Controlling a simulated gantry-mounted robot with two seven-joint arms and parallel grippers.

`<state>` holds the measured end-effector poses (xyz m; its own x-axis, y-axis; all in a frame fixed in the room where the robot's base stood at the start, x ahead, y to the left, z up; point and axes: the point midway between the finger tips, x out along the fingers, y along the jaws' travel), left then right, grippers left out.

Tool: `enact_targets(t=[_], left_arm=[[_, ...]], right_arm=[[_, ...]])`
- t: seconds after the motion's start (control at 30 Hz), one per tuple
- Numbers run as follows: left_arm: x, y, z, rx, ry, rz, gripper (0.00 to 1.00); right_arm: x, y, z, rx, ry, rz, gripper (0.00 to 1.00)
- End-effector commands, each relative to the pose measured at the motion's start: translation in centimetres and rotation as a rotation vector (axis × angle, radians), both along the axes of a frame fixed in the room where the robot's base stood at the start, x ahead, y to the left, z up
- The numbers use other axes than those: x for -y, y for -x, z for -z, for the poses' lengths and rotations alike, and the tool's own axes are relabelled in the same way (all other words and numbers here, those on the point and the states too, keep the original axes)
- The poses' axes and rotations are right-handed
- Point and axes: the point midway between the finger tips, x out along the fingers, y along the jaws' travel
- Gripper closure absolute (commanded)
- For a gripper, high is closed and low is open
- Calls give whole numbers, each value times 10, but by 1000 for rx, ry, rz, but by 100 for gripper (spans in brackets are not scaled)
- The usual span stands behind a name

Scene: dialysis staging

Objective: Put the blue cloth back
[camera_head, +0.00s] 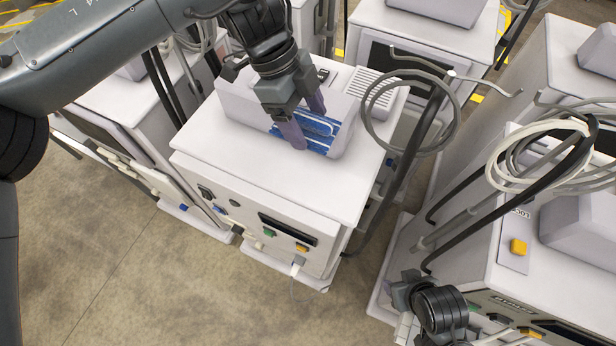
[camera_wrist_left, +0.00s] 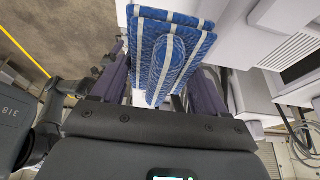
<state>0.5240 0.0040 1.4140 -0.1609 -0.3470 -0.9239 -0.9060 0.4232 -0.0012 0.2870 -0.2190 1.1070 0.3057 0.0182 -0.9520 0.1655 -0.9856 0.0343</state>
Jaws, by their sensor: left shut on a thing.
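The blue cloth (camera_head: 318,129) is folded, with white stripes, and shows at the top of the middle white machine (camera_head: 255,185), in front of its raised grey-white housing. My left gripper (camera_head: 304,122) is shut on the cloth, one finger on each side. In the left wrist view the cloth (camera_wrist_left: 160,52) stands out between the two fingers of the left gripper (camera_wrist_left: 160,88). Whether the cloth touches the machine top is hard to tell. My right gripper (camera_head: 408,292) is at the lower right beside another machine, its fingers mostly hidden.
More white machines crowd around: one at the left, one behind (camera_head: 430,45) and one at the right with coiled hoses (camera_head: 540,160). A grey hose loop (camera_head: 445,125) hangs right of the middle machine. The concrete floor (camera_head: 130,260) at front left is clear.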

Motion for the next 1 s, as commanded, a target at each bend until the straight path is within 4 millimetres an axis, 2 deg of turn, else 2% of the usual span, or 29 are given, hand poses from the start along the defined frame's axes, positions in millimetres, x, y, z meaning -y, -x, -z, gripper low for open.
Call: enact_targets(t=[0.17, 0.4, 0.6, 1.0], left_arm=[[4, 1, 23, -7, 1, 7, 51], [4, 2, 79, -9, 1, 6, 51], [4, 1, 116, -6, 2, 5, 51], [4, 1, 148, -5, 1, 5, 51]], right_arm=[[-1, 0, 3, 0, -4, 3, 48], [-1, 0, -2, 1, -6, 3, 48], [-1, 0, -5, 1, -4, 3, 48], [1, 0, -7, 1, 5, -4, 48]])
